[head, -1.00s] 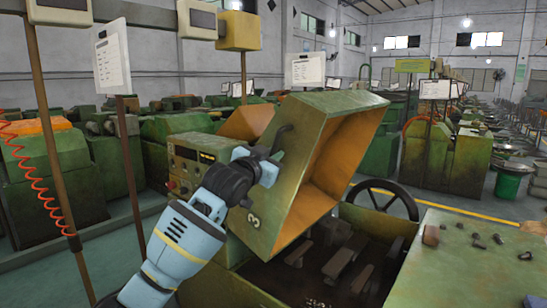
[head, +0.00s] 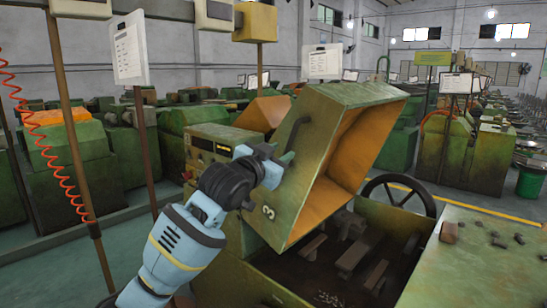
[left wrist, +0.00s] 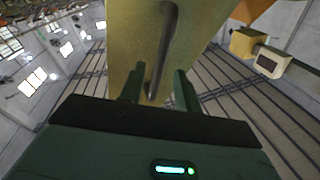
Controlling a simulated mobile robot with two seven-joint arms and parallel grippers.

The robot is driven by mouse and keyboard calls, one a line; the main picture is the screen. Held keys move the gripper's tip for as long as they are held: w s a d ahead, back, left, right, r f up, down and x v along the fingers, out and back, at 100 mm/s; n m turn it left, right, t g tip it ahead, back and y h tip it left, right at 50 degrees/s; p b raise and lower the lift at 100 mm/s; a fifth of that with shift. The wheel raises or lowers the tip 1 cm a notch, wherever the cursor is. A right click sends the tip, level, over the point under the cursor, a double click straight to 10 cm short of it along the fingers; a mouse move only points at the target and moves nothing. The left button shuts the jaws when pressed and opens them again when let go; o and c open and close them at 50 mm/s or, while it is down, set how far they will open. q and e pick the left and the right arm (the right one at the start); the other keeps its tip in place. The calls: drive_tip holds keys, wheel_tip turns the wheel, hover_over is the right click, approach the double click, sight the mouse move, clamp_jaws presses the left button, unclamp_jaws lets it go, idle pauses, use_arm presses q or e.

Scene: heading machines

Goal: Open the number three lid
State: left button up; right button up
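The number three lid (head: 300,165) is a green metal hood with an orange inside, marked "3" on its side. It is tilted up, and the dark machine bay below it is exposed. A dark bar handle (head: 294,132) is on its side face. My left gripper (head: 284,161) is at the handle's lower end. In the left wrist view, the left gripper (left wrist: 159,88) has its two green fingers apart, with the handle (left wrist: 166,45) running between them. A gap shows on both sides, and I cannot tell whether either finger touches it. My right gripper is not in view.
A black handwheel (head: 398,200) is right of the lid. A green worktop with small loose parts (head: 485,255) is at the lower right. A post with a white sign (head: 129,48) and a coiled red hose (head: 60,165) are on the left. Other green machines fill the background.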

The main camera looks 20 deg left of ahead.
use_arm(q)
drive_tip(key=s, duration=0.2)
drive_tip(key=shift+s+a, duration=0.25)
drive_tip(key=shift+s, duration=0.1)
drive_tip(key=shift+f, duration=0.15)
